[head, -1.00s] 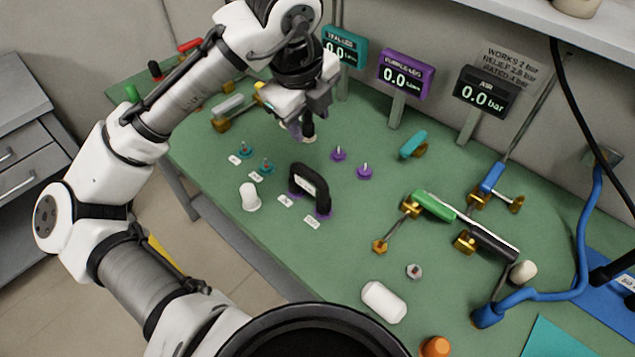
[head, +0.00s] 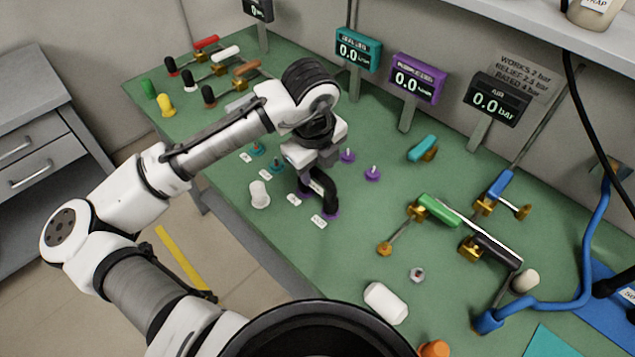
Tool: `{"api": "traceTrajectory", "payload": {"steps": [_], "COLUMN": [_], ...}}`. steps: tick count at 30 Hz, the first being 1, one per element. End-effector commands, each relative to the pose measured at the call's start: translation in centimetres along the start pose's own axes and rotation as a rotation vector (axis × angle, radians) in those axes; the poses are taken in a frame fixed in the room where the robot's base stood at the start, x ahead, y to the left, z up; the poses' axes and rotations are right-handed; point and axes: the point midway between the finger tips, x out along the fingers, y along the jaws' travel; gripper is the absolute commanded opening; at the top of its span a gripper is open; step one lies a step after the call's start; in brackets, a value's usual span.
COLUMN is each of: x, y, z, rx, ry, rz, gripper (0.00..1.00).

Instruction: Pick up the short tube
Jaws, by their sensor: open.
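The short tube appears to be the black arched piece (head: 327,194) standing on the green bench, its two ends at purple fittings. My gripper (head: 316,172) is open and sits right over the top of this arch. The gripper body hides the arch's upper left part. I cannot tell whether the fingers touch the tube or straddle it.
Two purple pegs (head: 372,173) stand behind the arch, and teal pegs (head: 257,150) to its left. A white cylinder (head: 259,194) stands close at left. Valves with green (head: 438,210) and black handles lie to the right. Small white labels lie in front.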

Motion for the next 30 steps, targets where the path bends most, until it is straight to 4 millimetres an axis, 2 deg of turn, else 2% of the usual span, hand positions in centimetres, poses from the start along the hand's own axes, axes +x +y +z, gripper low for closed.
{"api": "traceTrajectory", "payload": {"steps": [6, 14, 24, 30], "x": [2.5, 2.9, 2.9, 2.9], "y": [0.1, 0.1, 0.1, 0.1], "z": [-0.1, -0.1, -0.1, -0.1], "rx": [-0.001, -0.001, -0.001, 0.0], "ry": [0.0, 0.0, 0.0, -0.001], "rz": [0.0, 0.0, 0.0, -0.001], "gripper": [0.44, 0.44, 0.01, 0.0]}}
